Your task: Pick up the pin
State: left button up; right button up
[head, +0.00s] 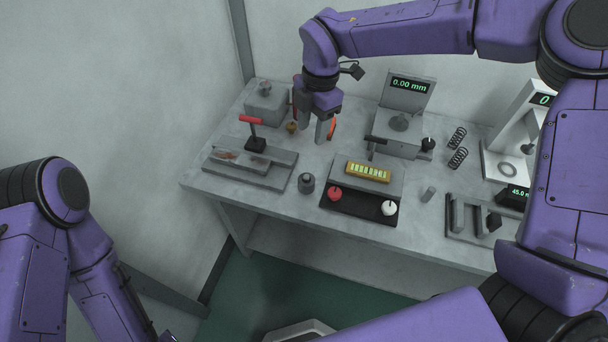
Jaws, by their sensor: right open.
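My right gripper (314,130) points down over the back left of the bench, with its two grey fingers apart. A small brass-coloured piece (292,127) is just left of its fingers, and a red-orange part (332,129) shows just right of them. I cannot tell whether either touches a finger. No piece is clearly recognisable as the pin; the space behind the fingers is partly hidden.
The bench (225,180) is crowded. A red-handled tool (252,122) stands left of the gripper, beside a grey block (267,103). A gauge reading 0.00 mm (408,87), springs (457,148) and a black panel with knobs (359,204) are to the right.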

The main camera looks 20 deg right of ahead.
jog(key=b, duration=0.5)
send_over(307, 176)
jog(key=d, duration=0.2)
notch_tip(307, 176, down, 5)
jog(key=f+p, duration=0.1)
jog(key=f, duration=0.2)
jog(key=a+f+p, duration=0.1)
jog(key=f, duration=0.2)
jog(key=f+p, duration=0.1)
jog(key=f, duration=0.2)
jog(key=shift+a+f+p, duration=0.3)
jog(key=shift+a+f, duration=0.15)
jog(key=shift+f, duration=0.4)
pick_arm(q)
notch_tip(307, 176, down, 2)
jog(key=shift+a+f, duration=0.1)
jog(key=shift+f, duration=0.15)
pick_arm(e)
grip_shut()
